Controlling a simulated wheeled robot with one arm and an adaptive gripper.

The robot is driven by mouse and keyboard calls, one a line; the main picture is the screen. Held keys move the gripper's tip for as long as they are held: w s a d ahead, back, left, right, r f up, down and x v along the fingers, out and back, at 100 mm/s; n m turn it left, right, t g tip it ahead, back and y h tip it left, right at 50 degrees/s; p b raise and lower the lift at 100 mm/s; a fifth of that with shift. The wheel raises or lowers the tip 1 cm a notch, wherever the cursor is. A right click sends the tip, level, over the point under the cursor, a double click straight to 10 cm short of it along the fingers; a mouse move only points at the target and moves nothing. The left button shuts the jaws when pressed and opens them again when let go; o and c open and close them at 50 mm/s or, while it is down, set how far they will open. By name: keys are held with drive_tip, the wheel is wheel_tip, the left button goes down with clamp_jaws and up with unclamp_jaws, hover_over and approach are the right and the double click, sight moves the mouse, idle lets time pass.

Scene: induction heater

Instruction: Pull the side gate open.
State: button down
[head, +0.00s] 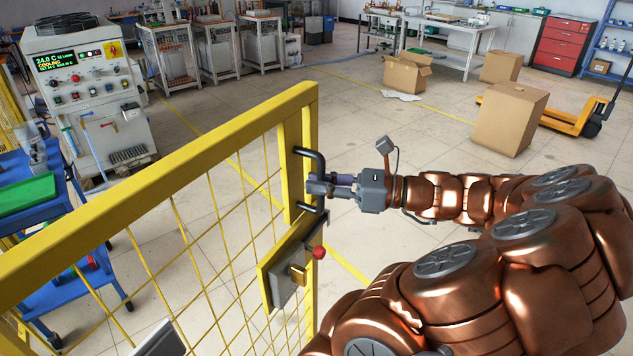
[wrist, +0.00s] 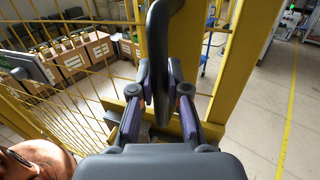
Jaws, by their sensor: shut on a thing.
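The side gate (head: 165,162) is a yellow frame with wire mesh, on the left half of the head view. A black D-shaped handle (head: 317,160) stands on its end post. My gripper (head: 318,187) reaches in from the right and is shut on the upright bar of this handle. In the wrist view, the fingers (wrist: 160,95) sit on both sides of the dark handle bar (wrist: 160,50), with the yellow post (wrist: 240,70) behind. A latch box (head: 285,275) with a red knob (head: 319,252) is below the handle. Whether the latch is free cannot be told.
A control cabinet (head: 85,90) and a blue cart (head: 60,240) stand beyond the gate at left. Cardboard boxes (head: 508,120) and a yellow pallet jack (head: 565,120) are at back right. Open floor (head: 375,140) lies beyond my gripper.

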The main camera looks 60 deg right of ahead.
drive_tip(key=shift+w, duration=0.1)
drive_tip(key=c, duration=1.1)
unclamp_jaws()
drive_tip(key=shift+w, duration=0.1)
drive_tip(key=shift+c, duration=0.2)
drive_tip(key=v, duration=1.2)
